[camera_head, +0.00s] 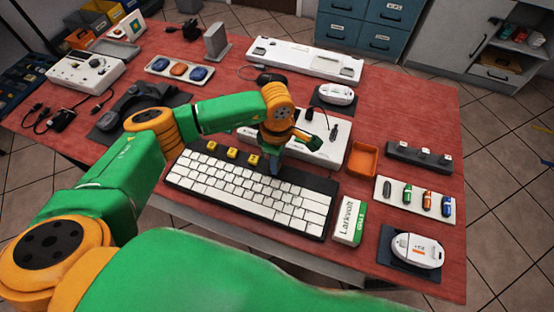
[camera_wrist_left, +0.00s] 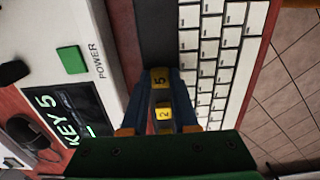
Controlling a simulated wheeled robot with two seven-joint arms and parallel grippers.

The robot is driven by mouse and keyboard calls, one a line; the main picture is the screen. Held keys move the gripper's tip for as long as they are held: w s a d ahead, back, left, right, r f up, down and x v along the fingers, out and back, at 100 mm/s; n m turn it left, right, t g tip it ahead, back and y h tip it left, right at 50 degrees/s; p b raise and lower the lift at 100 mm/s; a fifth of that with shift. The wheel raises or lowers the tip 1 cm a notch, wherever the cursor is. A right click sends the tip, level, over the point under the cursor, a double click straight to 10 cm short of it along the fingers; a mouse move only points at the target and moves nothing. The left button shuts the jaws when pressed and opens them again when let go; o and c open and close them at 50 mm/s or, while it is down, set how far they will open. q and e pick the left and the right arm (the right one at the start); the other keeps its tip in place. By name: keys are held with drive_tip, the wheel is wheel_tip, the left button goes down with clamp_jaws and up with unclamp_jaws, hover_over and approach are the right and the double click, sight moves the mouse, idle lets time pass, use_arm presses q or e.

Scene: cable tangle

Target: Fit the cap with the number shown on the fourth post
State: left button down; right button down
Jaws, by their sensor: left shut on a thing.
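My left gripper (camera_head: 274,172) points down over the dark strip (camera_wrist_left: 157,30) along the keyboard's (camera_head: 245,190) back edge. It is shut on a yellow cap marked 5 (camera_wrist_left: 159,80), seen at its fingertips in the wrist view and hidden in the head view. Yellow caps stand in a row on the strip to its left: one (camera_head: 205,146), a second (camera_head: 231,154) and a third (camera_head: 253,160). A cap marked 2 (camera_wrist_left: 164,114) shows between the fingers. A screen (camera_wrist_left: 62,115) reads KEY 5. Whether the held cap touches a post is hidden. My right gripper is out of view.
The white device with the screen (camera_head: 325,152) stands close behind the keyboard, with a green POWER button (camera_wrist_left: 73,59). A green-and-white box (camera_head: 350,222), an orange tray (camera_head: 363,160) and a tray of capsules (camera_head: 412,199) lie to the right. Red table (camera_head: 415,105) is bare at the back right.

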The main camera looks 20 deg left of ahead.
use_arm(q)
drive_tip(key=shift+f+b, duration=0.4)
idle(0.3)
drive_tip(key=c, duration=0.6)
unclamp_jaws()
drive_tip(key=shift+r+p, duration=1.8)
drive_tip(key=shift+r, duration=0.75)
drive_tip(key=shift+s+f, duration=0.1)
